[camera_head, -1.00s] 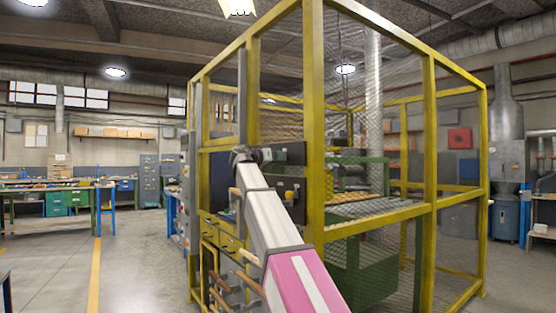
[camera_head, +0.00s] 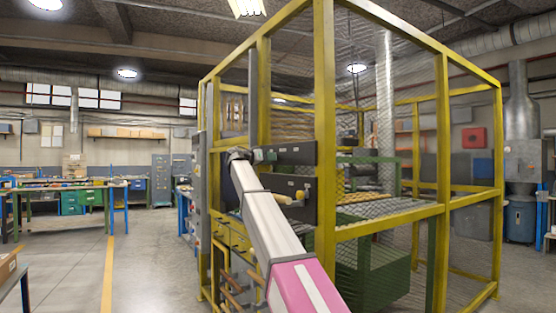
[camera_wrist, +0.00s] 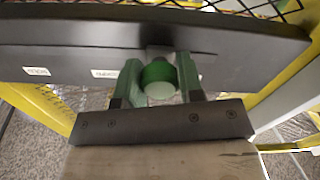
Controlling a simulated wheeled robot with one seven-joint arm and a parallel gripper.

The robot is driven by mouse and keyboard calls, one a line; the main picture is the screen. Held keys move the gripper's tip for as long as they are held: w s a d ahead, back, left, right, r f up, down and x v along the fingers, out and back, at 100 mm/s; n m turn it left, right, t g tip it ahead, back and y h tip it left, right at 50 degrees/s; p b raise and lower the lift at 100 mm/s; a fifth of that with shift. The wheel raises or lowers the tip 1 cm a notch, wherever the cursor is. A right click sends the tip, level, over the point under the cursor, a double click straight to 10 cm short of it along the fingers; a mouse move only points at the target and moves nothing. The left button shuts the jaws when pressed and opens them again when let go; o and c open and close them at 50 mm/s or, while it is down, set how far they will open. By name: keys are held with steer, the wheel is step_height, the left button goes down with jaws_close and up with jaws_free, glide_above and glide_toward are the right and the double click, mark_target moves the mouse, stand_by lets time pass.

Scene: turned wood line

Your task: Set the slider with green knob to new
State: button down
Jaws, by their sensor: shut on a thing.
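The green knob (camera_wrist: 158,80) shows in the wrist view, at the middle of a dark slider panel (camera_wrist: 225,52). My gripper (camera_wrist: 160,84) is shut on it, with one greenish finger on each side. Two small white labels sit on the panel to the left of the knob, a nearer one (camera_wrist: 105,73) and a farther one (camera_wrist: 37,71); their text is too blurred to read surely. In the head view a dark panel (camera_head: 300,153) stands on the cage front beside the end of my arm. My fingers and the green knob are hidden there.
A yellow-framed mesh cage (camera_head: 325,120) stands close around the panel. A green workbench (camera_head: 70,188) is far left; the floor (camera_head: 150,260) between is mostly clear.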

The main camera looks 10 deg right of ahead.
steer(key=w, duration=0.1)
steer(key=w+a, duration=0.1)
steer(key=w, duration=0.1)
steer(key=w+a, duration=0.1)
steer(key=shift+w, duration=0.2)
steer(key=c, duration=0.8)
jaws_free()
steer(key=shift+w+a, duration=0.1)
steer(key=shift+o, duration=0.2)
steer(key=v, duration=1.1)
